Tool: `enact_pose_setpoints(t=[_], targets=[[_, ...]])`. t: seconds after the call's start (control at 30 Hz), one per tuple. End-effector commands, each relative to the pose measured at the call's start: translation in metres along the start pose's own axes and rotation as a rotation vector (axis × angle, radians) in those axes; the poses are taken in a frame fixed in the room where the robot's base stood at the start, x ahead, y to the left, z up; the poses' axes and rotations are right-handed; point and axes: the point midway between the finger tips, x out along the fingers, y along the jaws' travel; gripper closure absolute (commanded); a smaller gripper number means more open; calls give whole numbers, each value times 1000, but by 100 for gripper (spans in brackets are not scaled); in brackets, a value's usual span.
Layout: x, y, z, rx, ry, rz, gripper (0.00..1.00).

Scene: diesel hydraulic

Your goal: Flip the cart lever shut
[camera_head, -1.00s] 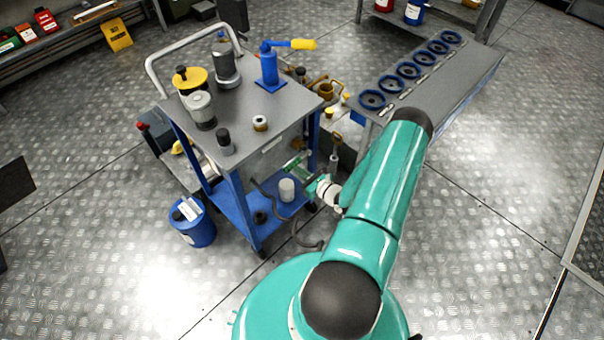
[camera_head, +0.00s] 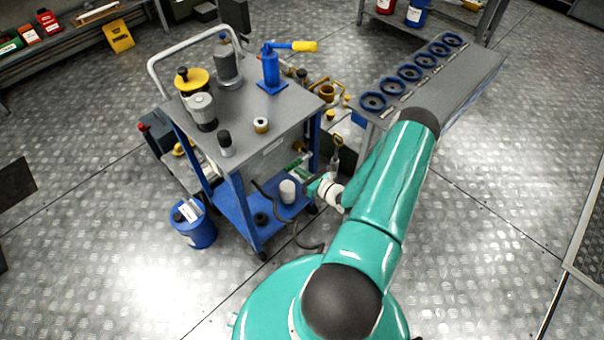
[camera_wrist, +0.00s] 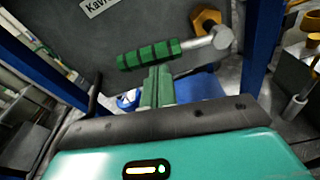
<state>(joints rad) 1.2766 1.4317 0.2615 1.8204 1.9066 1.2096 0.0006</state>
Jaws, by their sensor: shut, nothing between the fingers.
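The cart (camera_head: 240,105) has a grey top and blue legs and stands left of my arm. In the wrist view a lever with a green ribbed handle (camera_wrist: 149,54) lies nearly level across the cart's dark side panel (camera_wrist: 165,20). Its grey bar runs right to a round end (camera_wrist: 221,39) beside a yellow hex fitting (camera_wrist: 207,18). My gripper (camera_wrist: 158,80) has its green fingers together, empty, just below the handle's right part; whether they touch it I cannot tell. In the head view my gripper (camera_head: 314,187) is small at the cart's near right side, and the lever is hard to make out.
A blue hand pump with a yellow handle (camera_head: 303,45), canisters and small parts stand on the cart top. A blue drum (camera_head: 193,222) stands left of the cart. A bench with blue rings (camera_head: 470,75) is at the right. Open floor lies at the far right.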

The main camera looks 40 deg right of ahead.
Motion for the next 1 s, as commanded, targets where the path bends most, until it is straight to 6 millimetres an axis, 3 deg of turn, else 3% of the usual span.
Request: enact_pose_setpoints(t=[0.57,1.0], targets=[[-5,0,40,494,-4,75,100],[-10,-15,68,907,-3,135,100]])
